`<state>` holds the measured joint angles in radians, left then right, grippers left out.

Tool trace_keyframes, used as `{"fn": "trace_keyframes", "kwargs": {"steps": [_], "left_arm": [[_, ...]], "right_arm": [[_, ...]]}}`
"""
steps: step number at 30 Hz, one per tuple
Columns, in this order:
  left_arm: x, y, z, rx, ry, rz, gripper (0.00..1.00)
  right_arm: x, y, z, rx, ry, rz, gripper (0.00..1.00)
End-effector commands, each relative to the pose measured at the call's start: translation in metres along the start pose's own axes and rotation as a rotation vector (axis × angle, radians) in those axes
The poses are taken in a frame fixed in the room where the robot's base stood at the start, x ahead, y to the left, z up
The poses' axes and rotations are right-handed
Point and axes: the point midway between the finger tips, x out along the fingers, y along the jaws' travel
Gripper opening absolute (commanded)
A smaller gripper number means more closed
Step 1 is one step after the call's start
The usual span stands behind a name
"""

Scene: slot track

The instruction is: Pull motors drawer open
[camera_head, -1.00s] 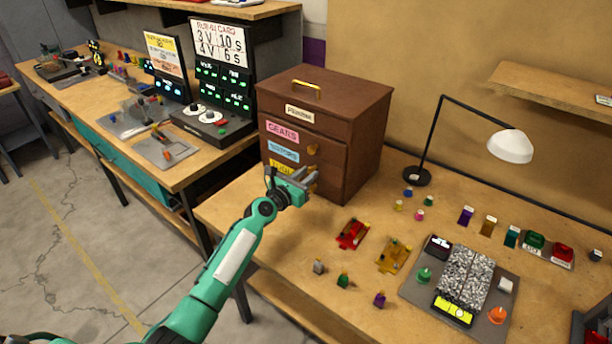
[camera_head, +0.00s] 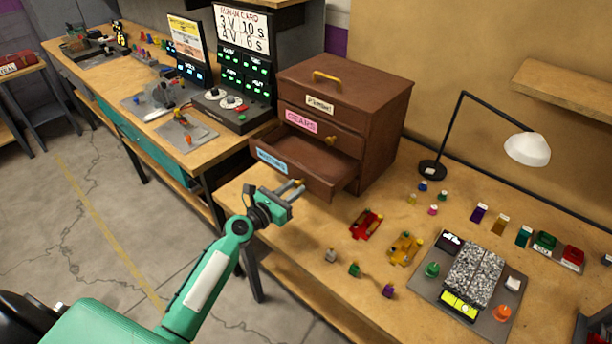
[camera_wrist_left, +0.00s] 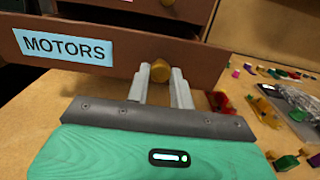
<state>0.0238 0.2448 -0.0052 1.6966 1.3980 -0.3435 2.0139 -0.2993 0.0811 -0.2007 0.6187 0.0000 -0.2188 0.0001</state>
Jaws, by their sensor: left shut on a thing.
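The brown cabinet (camera_head: 380,132) stands on the workbench with its motors drawer (camera_head: 321,183) pulled well out toward the left. The drawer's front carries a blue "MOTORS" label, clear in the left wrist view (camera_wrist_left: 62,46). The inside that shows looks empty. My left gripper (camera_head: 296,187) is at the right part of the drawer front. In the left wrist view its two fingers (camera_wrist_left: 162,84) are shut on the drawer's round brass knob (camera_wrist_left: 160,70). My right gripper is not in view.
A desk lamp (camera_head: 526,149) stands right of the cabinet. Red and yellow car bodies (camera_head: 365,224) and small coloured pieces lie on the bench to the right.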

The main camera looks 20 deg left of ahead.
Motion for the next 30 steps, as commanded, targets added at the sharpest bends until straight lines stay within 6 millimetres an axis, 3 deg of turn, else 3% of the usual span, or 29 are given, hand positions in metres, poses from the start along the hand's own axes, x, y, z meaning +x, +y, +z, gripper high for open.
{"fn": "trace_keyframes", "kwargs": {"steps": [7,19,20,22,23,30], "left_arm": [[-0.026,0.000,0.000,0.000,0.000,0.000,0.00],[-0.029,0.000,0.000,0.001,-0.001,0.000,0.00],[-0.029,0.000,0.000,0.001,-0.001,0.000,0.27],[-0.029,0.000,0.000,0.001,-0.001,0.000,0.41],[-0.029,0.000,0.000,0.001,-0.001,0.000,0.45],[-0.029,0.000,0.000,0.000,-0.001,0.000,0.45]], "right_arm": [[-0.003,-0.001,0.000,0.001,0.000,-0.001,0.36],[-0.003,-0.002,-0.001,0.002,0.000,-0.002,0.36],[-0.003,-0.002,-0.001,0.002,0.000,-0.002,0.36],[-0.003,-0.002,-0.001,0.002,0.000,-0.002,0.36],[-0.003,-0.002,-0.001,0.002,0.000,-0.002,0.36],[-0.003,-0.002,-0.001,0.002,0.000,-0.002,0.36]]}}
